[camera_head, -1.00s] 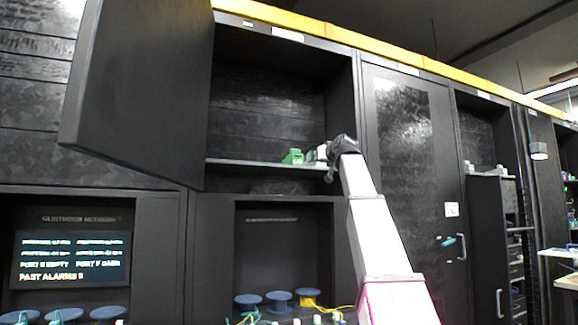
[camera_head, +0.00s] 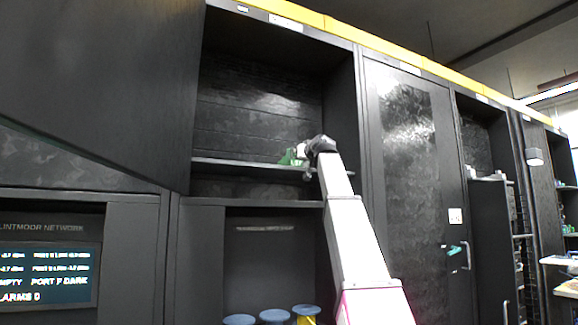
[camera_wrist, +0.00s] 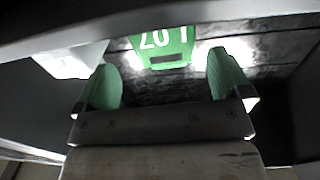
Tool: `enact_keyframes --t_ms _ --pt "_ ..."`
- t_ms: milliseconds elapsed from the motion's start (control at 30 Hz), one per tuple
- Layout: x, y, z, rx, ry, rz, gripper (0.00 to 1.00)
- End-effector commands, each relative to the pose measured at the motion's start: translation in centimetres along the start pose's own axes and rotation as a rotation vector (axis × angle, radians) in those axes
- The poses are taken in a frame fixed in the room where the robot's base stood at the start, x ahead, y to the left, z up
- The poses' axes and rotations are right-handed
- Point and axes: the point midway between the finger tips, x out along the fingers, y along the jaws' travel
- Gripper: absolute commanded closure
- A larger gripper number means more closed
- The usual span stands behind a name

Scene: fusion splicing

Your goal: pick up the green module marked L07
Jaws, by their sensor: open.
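The green module (camera_head: 287,158) sits on the shelf of the open upper cabinet, partly hidden by my gripper (camera_head: 303,157) in the head view. In the wrist view the module (camera_wrist: 162,44) shows the marking L07 upside down, at the top of the picture. My gripper (camera_wrist: 166,76) is open there, with one green-padded finger at each side and nothing between them. The module lies beyond the fingertips, roughly centred between them; the wrist view shows a gap below it.
The shelf (camera_head: 240,165) runs under the module, and the open cabinet door (camera_head: 110,90) hangs at the left. A pale block (camera_wrist: 72,62) shows left of the module in the wrist view. Several blue spools (camera_head: 275,315) stand in the lower bay.

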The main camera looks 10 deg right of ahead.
Motion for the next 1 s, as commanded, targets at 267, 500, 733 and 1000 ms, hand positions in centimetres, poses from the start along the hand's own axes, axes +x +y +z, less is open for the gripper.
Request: enact_keyframes --t_ms 267,500,733,1000 --pt "2.2 -0.1 -0.1 0.0 0.0 0.0 0.04" --pt "5.5 -0.5 -0.3 0.001 0.0 0.0 0.04" --pt "6.8 -0.6 -0.2 0.0 0.0 0.0 0.04" --pt "6.8 -0.6 -0.2 0.0 0.001 0.0 0.5"
